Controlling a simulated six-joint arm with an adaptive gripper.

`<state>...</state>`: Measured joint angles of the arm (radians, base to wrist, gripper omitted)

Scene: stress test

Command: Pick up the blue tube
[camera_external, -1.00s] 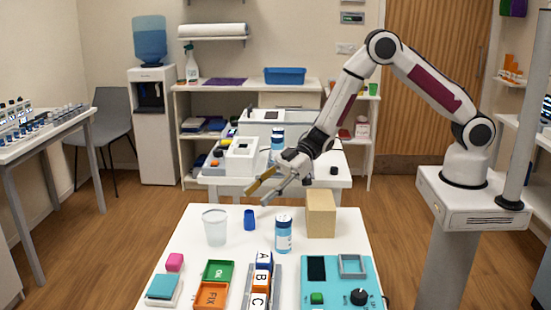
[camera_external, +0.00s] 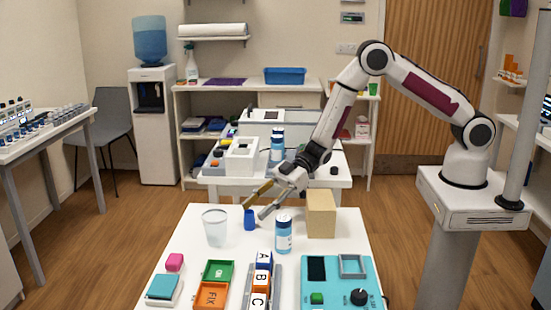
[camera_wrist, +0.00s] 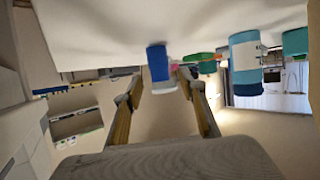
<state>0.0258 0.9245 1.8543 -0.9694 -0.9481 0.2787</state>
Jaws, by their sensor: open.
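The small blue tube (camera_external: 249,220) stands upright on the white table, between a clear cup and a blue-and-white bottle. In the wrist view the blue tube (camera_wrist: 158,63) appears upside down, just beyond and slightly left of the middle of the fingertips. My gripper (camera_external: 254,206) is open and empty, tilted down to the left. Its fingertips are just above and beside the tube's top in the external view. I cannot tell whether a finger touches the tube. The open fingers also show in the wrist view (camera_wrist: 160,82).
The clear cup (camera_external: 215,228) stands left of the tube. The blue-and-white bottle (camera_external: 284,234) and a tan block (camera_external: 321,214) stand to the right. Colored trays (camera_external: 213,285), lettered blocks (camera_external: 262,280) and a teal device (camera_external: 340,283) fill the table's front.

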